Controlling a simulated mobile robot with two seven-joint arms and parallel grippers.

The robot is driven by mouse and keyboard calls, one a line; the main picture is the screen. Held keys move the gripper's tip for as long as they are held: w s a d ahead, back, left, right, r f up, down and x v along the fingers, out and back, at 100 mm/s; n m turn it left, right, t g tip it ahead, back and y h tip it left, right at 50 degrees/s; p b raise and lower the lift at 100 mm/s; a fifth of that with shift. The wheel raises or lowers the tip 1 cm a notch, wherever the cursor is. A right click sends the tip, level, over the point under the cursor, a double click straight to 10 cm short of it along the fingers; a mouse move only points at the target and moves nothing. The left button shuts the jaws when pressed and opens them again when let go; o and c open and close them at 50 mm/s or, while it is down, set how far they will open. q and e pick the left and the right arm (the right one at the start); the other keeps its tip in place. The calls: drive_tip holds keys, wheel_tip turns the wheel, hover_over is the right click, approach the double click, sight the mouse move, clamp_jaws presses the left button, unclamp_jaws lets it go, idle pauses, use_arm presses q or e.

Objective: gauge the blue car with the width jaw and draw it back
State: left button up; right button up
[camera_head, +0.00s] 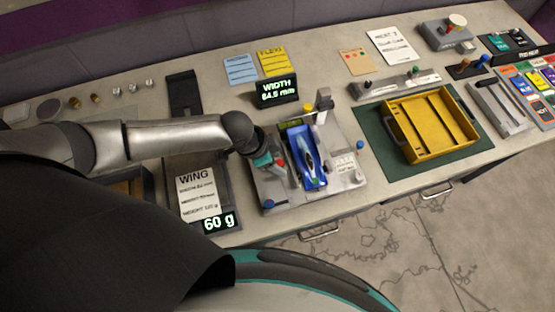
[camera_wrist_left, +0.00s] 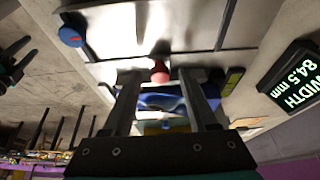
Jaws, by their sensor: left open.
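The blue car (camera_head: 309,165) sits on the pale metal plate of the width gauge (camera_head: 345,181), nose toward the front edge. A small part of the car (camera_wrist_left: 163,102) shows between my left fingers in the left wrist view. A red knob (camera_wrist_left: 160,73) stands at the gauge's left side, beside the car. My left gripper (camera_head: 276,163) is open at this knob. In the wrist view its fingertips (camera_wrist_left: 158,80) lie either side of the knob; I cannot tell whether they touch it. The width display (camera_wrist_left: 297,82) reads 84.5 mm. The width jaw is largely hidden behind the gripper.
A scale with a wing card (camera_head: 197,195) reads 60 g to the left. A yellow tray (camera_head: 428,127) stands on a green mat to the right. A grey post (camera_head: 324,103) rises behind the car. A dark shape at the wrist view's left edge may be my right gripper.

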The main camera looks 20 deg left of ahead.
use_arm(q)
drive_tip(key=shift+w+f, duration=0.1)
drive_tip(key=shift+f, duration=0.1)
drive_tip(key=shift+c, duration=0.3)
clamp_jaws()
idle(1.1)
